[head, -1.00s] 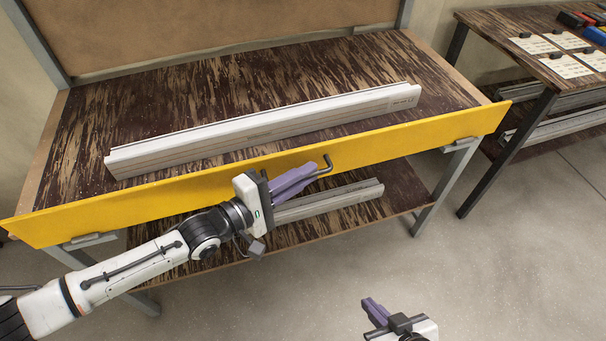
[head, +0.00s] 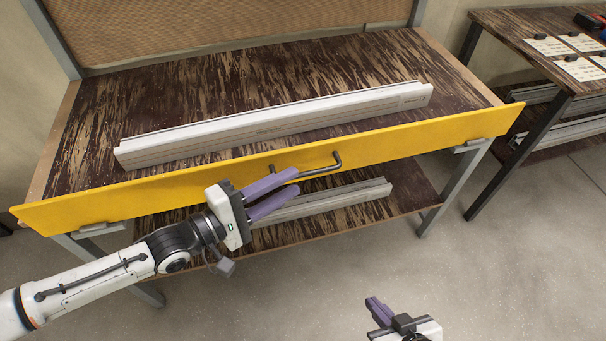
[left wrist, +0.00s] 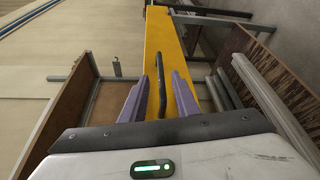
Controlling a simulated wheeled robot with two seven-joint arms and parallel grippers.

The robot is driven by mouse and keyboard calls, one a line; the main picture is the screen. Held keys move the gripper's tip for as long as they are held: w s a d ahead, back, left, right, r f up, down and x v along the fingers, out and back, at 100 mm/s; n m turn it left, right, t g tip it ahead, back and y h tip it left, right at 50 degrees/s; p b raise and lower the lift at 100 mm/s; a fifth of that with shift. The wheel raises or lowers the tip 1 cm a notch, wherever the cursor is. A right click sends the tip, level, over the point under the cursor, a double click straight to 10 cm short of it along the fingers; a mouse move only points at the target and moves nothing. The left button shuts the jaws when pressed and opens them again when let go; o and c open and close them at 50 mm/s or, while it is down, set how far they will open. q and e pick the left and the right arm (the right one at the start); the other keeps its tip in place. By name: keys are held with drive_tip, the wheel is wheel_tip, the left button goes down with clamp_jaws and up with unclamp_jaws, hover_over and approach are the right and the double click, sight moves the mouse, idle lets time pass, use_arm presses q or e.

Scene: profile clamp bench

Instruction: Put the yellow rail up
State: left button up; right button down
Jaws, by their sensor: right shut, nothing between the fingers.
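The yellow rail (head: 400,144) is a long flat board along the front edge of the bench, its broad face toward me. A dark bent handle (head: 321,169) sits on its face near the middle. The rail also shows in the left wrist view (left wrist: 165,35). My left gripper (head: 298,180) is open in front of the rail, its purple fingertips near the handle's left part. In the left wrist view a dark bar shows between the fingers (left wrist: 160,85); contact cannot be told. My right gripper (head: 372,308) is shut and empty, low over the floor, away from the rail.
A pale metal profile (head: 270,122) lies on the bench top (head: 330,65) behind the rail. Another profile (head: 330,201) lies on the lower shelf. Small metal brackets (head: 98,230) show under the rail's ends. A second table (head: 510,30) stands at right. Floor in front is open.

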use_arm(q)
drive_tip(key=shift+v, duration=1.7)
drive_tip(key=shift+d, duration=0.1)
drive_tip(key=s+d+f+m+t+y, duration=0.1)
drive_tip(key=s+d+f+m+y, duration=0.2)
drive_tip(key=s+d+f+m, duration=0.15)
drive_tip(key=s+a+f+m+g+y, duration=0.1)
drive_tip(key=s+a+f+m+y, duration=0.2)
drive_tip(key=s+a+f, duration=0.3)
drive_tip(key=s+a+f+m+g+y, duration=0.1)
drive_tip(key=s+a+f+m+y, duration=0.3)
drive_tip(key=a+f, duration=0.6)
drive_tip(key=s+y, duration=0.1)
drive_tip(key=s, duration=0.1)
drive_tip(key=shift+s+a+f+y, duration=0.25)
drive_tip(key=shift+s+a+y, duration=0.05)
drive_tip(key=shift+a, duration=0.1)
